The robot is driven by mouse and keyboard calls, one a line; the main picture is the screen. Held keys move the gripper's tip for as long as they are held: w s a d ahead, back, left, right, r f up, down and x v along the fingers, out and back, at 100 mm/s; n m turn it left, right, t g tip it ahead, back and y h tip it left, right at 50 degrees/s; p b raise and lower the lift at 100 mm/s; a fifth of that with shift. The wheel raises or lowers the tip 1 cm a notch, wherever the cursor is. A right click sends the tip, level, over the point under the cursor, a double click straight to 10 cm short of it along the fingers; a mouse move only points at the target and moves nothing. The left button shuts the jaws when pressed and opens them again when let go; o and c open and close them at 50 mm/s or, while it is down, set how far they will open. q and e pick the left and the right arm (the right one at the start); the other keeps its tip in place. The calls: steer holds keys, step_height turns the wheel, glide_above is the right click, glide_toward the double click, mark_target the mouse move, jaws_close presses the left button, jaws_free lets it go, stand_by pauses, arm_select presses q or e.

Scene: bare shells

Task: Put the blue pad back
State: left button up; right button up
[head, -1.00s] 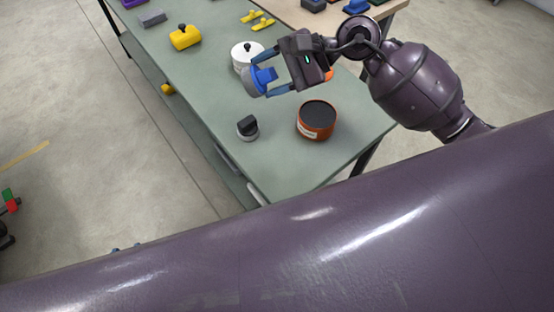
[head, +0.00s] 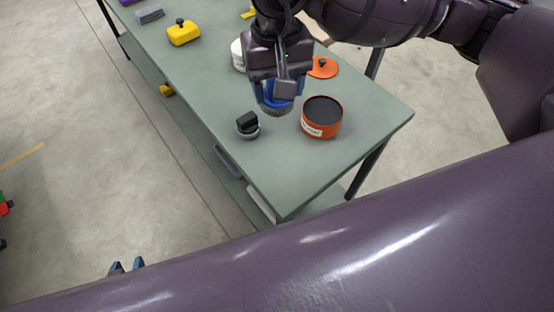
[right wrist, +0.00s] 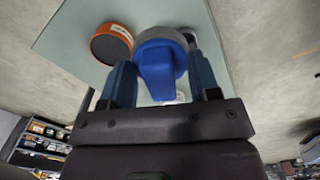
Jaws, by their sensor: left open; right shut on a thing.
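The blue pad (head: 274,100), a blue grip on a round grey disc, is held between the fingers of my right gripper (head: 278,93) above the green table. In the right wrist view the pad's blue grip (right wrist: 156,72) sits between both blue fingers, with its grey disc beyond. An open orange tin (head: 322,116) with a dark inside stands just right of the pad; it also shows in the right wrist view (right wrist: 112,43). My left gripper (head: 126,267) shows only its fingertips at the lower left, apart and empty.
A black-gripped grey pad (head: 248,125) stands left of the tin. An orange lid (head: 322,68) lies behind the tin. A white container (head: 237,52) is partly hidden by my right gripper. A yellow container (head: 184,33) stands farther back. The green table's (head: 280,185) near end is clear.

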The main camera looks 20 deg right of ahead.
step_height(320, 180, down, 20)
steer(key=shift+r, duration=0.1)
steer(key=o, duration=1)
step_height(320, 180, up, 12)
steer(key=shift+w, duration=0.1)
stand_by(0.5)
stand_by(0.4)
